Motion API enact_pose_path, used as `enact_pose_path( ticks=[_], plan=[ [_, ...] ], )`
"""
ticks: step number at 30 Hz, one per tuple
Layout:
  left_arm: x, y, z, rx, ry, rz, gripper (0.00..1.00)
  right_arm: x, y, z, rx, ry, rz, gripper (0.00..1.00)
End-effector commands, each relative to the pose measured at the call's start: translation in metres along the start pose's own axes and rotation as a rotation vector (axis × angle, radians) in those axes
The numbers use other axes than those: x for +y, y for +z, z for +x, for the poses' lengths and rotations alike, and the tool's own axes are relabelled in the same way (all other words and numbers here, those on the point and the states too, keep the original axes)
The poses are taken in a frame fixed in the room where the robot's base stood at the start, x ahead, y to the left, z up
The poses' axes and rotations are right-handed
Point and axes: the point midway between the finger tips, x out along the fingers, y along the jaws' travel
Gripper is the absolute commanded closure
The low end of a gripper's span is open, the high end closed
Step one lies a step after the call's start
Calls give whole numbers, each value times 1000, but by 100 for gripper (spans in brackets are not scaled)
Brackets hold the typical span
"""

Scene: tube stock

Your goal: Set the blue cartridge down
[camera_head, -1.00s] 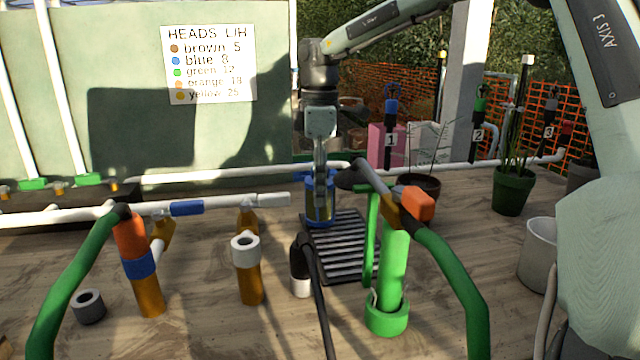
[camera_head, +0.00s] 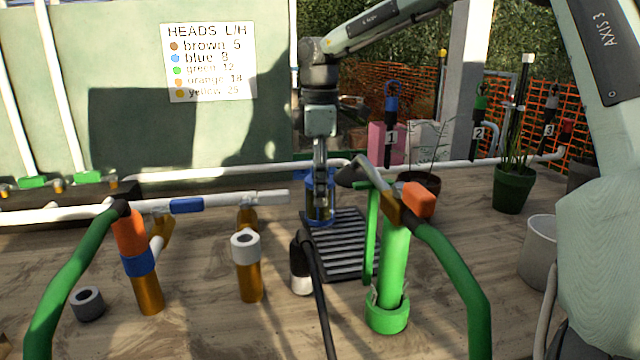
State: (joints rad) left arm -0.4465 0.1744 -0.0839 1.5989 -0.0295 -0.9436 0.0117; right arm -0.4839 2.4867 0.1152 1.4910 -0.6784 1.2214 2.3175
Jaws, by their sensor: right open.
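The blue cartridge (camera_head: 311,213) has blue rings and a yellowish, dark body. In the head view it is upright at the back left edge of a black ribbed mat (camera_head: 345,250). My right gripper (camera_head: 320,198) points down from above. Its jaws are open around the upper part of the cartridge and hide much of it. Whether a finger still touches it cannot be told. My left gripper is out of view.
A green pump (camera_head: 394,265) with an orange block stands right of the mat. A black-and-white nozzle (camera_head: 301,270), a brown tube with a white collar (camera_head: 248,280) and a grey ring (camera_head: 87,304) stand in front. A white pipe (camera_head: 220,174) crosses behind.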

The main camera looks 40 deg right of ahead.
Motion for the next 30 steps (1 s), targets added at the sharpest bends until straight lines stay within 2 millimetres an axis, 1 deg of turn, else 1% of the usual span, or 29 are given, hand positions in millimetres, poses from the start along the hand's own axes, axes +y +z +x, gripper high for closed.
enact_pose_path(
  ticks=[3,5,6,10,15,18,21,25,30],
  plan=[
    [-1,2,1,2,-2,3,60,0,0,-3,0,0,0,30],
    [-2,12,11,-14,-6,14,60,0,0,-6,0,0,0,30],
    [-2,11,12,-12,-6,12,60,1,0,-12,1,4,0,30],
    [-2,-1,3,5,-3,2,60,1,-1,-42,1,6,2,30],
    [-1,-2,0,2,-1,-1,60,1,0,-81,1,5,1,30],
    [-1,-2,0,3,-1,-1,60,0,0,-99,1,3,0,30],
    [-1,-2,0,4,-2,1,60,1,0,-112,1,2,0,30],
    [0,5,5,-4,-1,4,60,0,0,-121,0,0,0,30],
    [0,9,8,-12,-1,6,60,0,0,-124,0,0,0,30]
  ],
)
